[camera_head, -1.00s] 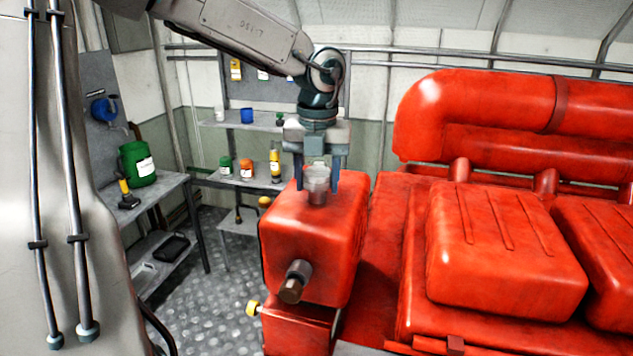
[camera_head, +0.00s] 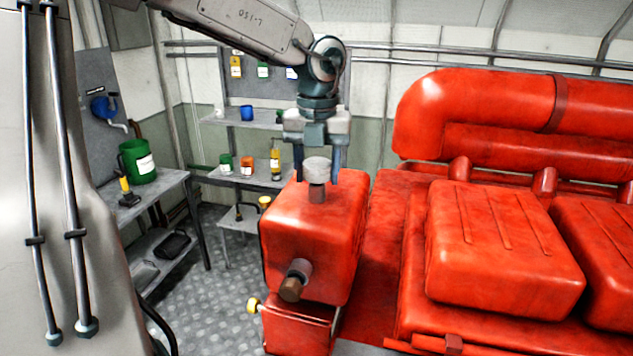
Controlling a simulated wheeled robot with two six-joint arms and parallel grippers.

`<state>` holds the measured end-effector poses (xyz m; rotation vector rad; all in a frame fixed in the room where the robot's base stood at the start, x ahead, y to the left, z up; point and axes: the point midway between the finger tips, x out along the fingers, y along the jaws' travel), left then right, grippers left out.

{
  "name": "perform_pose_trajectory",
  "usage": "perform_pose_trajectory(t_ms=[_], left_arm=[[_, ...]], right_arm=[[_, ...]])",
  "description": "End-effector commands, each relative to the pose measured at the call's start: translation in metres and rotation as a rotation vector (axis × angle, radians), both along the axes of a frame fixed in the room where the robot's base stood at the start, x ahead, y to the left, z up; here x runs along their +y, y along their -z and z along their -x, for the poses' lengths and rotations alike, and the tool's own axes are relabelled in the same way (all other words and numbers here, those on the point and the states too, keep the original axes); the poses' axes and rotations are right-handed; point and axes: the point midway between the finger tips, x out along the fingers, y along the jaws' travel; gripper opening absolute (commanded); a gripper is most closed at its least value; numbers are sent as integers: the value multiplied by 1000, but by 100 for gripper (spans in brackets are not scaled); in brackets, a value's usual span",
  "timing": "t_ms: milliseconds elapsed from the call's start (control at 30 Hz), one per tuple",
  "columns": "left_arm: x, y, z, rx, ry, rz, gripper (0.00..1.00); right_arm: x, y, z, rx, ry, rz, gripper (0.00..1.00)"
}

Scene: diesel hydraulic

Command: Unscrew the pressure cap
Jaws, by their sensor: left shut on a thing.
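The pressure cap (camera_head: 317,164) is a pale grey round cap at the top of the red tank (camera_head: 313,225). A darker, narrower neck (camera_head: 316,193) shows under it, standing on the tank's top face. I cannot tell whether the cap and the neck still touch. My left gripper (camera_head: 320,176) points straight down over the tank, one finger on each side of the cap, and is shut on it. My right gripper is not in view.
The large red engine (camera_head: 505,240) fills the right side, with thick red pipes (camera_head: 480,110) behind. Shelves and a bench with a green container (camera_head: 137,162) stand at the left.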

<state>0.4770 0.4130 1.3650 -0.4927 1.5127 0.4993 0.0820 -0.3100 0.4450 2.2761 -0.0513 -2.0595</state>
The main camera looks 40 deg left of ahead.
Motion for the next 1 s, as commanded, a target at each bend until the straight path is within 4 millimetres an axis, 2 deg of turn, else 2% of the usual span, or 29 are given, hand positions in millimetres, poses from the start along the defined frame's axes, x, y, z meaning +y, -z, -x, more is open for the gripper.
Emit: perform_pose_trajectory(t_ms=[500,1000], left_arm=[[0,-39,0,-1,0,-1,29],[0,-39,0,0,0,0,29]], right_arm=[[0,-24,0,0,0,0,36],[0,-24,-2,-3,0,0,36]])
